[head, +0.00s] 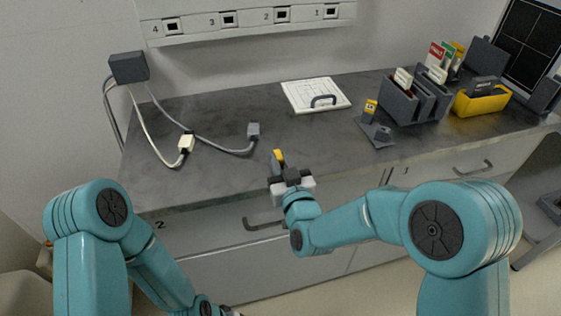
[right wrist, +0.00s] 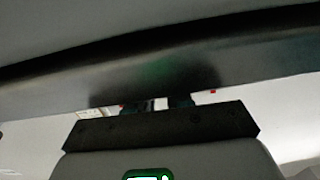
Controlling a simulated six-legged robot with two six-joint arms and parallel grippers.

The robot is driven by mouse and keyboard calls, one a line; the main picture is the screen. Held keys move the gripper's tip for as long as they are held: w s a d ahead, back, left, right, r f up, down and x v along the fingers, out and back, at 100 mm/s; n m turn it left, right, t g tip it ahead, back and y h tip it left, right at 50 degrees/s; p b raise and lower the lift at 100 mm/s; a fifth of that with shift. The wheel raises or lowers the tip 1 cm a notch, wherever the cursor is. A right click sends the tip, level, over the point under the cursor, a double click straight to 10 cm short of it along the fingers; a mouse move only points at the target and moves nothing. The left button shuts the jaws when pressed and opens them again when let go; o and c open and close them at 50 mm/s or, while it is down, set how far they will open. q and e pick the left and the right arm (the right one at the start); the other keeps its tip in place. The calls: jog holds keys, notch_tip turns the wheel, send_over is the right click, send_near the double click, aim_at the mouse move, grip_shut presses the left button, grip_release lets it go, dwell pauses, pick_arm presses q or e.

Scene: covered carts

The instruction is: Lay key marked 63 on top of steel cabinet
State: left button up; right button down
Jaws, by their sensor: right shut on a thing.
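My right gripper (head: 281,166) is over the front edge of the dark worktop, shut on a small yellow-topped thing (head: 279,156), which looks like the key. Its number is too small to read. In the right wrist view the gripper (right wrist: 160,103) shows only in part under a broad dark edge, and the held thing cannot be made out. A light grey drawer unit (head: 213,232) with dark handles stands below the worktop; I cannot tell whether it is the steel cabinet.
The worktop (head: 215,185) is clear around the right gripper. Behind lie a white cable plug (head: 186,143), a grey plug (head: 253,130) and a white panel (head: 300,101) with a handle. To the right are a small stand (head: 378,132) with a yellow tag, grey file holders (head: 398,102) and a yellow bin (head: 475,104).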

jog(key=shift+f+b, duration=0.4)
jog(key=c, duration=1)
grip_release()
jog(key=shift+r, duration=0.1)
